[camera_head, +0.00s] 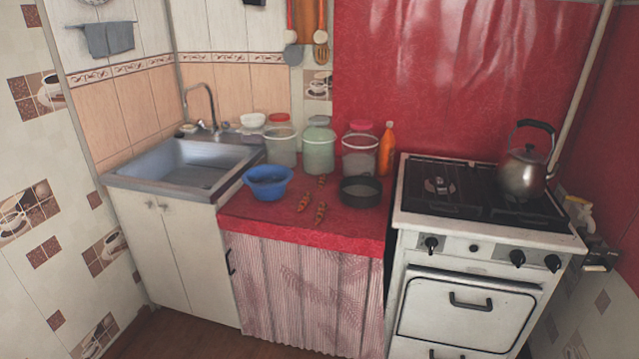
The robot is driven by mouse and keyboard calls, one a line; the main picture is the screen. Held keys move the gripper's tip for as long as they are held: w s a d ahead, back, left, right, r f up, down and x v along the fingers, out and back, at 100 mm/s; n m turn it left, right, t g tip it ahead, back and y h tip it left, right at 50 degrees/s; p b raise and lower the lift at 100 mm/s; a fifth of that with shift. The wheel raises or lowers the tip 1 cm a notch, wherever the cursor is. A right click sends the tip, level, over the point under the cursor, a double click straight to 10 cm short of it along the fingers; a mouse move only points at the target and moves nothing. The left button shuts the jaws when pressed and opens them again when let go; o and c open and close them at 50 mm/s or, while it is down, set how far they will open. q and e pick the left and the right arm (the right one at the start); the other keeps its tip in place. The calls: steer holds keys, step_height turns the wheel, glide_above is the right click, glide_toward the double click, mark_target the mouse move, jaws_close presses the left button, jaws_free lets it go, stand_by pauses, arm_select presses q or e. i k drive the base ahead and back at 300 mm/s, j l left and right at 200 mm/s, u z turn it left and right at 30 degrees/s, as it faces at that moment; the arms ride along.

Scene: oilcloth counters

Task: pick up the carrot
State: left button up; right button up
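Neither of my grippers can be made out in the head view.
Several lidded jars (319,150) and an orange bottle (386,150) stand behind the carrots. A metal sink (180,165) is at the left. A white stove (470,290) with a kettle (524,173) is at the right. The counter's front strip is clear.

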mark_target(322, 177)
steer(key=i+j+u, duration=0.1)
steer(key=i, duration=0.45)
steer(key=i+j+u, duration=0.1)
steer(key=i, duration=0.45)
